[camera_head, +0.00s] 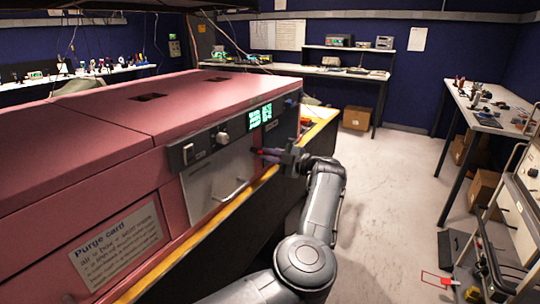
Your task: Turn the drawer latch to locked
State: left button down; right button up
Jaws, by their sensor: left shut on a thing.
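A pink machine (95,125) fills the left of the head view. Its front has a pale drawer (207,182) with a bar handle (231,191), and the drawer front looks flush with the machine. My left gripper (269,155) is at the machine's front, right of the drawer and below the green displays. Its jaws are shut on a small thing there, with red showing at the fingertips. This is at the latch's likely place, but the fingers cover it, so its turn angle cannot be told. My right gripper is not in view.
Above the drawer are a black switch (188,151), a round knob (222,138) and green displays (260,115). A "Purge card" sign (118,243) is at lower left. A yellow-edged bench (225,212) runs under the machine. The floor (385,190) to the right is mostly clear.

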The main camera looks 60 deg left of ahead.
pick_arm(q)
jog(key=shift+f+n+b, duration=0.15)
jog(key=shift+n+b, duration=0.6)
jog(key=shift+n, duration=2.55)
jog(key=c, duration=1.2)
grip_release()
jog(key=shift+o, duration=0.2)
jog(key=shift+d, duration=0.15)
